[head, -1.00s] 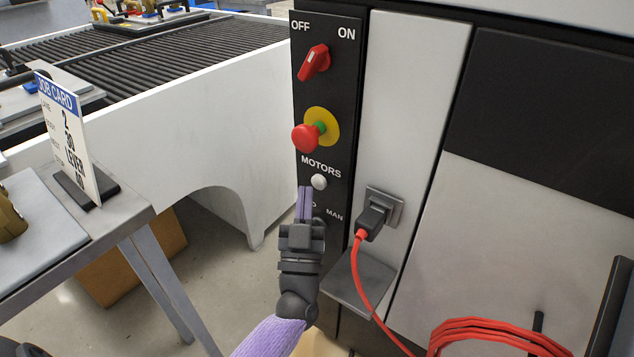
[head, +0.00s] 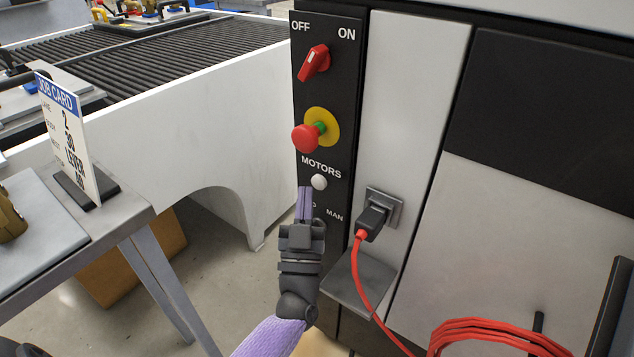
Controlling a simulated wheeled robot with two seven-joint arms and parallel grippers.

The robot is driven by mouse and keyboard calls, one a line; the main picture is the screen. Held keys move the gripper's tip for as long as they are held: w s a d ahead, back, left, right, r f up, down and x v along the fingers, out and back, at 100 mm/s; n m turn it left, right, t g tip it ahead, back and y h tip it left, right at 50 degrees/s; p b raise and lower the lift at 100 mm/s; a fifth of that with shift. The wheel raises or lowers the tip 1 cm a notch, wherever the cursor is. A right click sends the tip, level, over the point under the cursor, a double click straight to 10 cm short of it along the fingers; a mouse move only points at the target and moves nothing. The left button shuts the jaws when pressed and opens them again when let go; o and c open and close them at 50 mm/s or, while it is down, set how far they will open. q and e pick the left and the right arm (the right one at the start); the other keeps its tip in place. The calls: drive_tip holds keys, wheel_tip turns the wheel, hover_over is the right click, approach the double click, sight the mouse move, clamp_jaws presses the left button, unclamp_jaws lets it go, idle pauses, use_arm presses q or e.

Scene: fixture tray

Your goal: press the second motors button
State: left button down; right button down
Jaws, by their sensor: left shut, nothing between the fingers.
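A black control panel (head: 342,90) stands upright with a white round button (head: 319,182) just under the label MOTORS. No second motors button shows; the panel area below is partly hidden behind my left gripper. My left gripper (head: 304,192) is shut and empty, its fingertips pointing up, just left of and slightly below the white button. I cannot tell whether the fingertips touch the panel. Lettering ending in O and the word MAN shows below the button. My right gripper is not in view.
A red OFF/ON knob (head: 314,62) and a red mushroom button (head: 307,137) on a yellow disc sit higher on the panel. A black plug (head: 372,220) with a red cable sits at right, above a grey ledge (head: 362,285). A job card (head: 70,135) stands on the left table.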

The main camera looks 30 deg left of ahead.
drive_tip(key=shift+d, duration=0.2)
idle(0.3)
use_arm(q)
drive_tip(key=shift+w, duration=0.1)
drive_tip(key=shift+w, duration=0.3)
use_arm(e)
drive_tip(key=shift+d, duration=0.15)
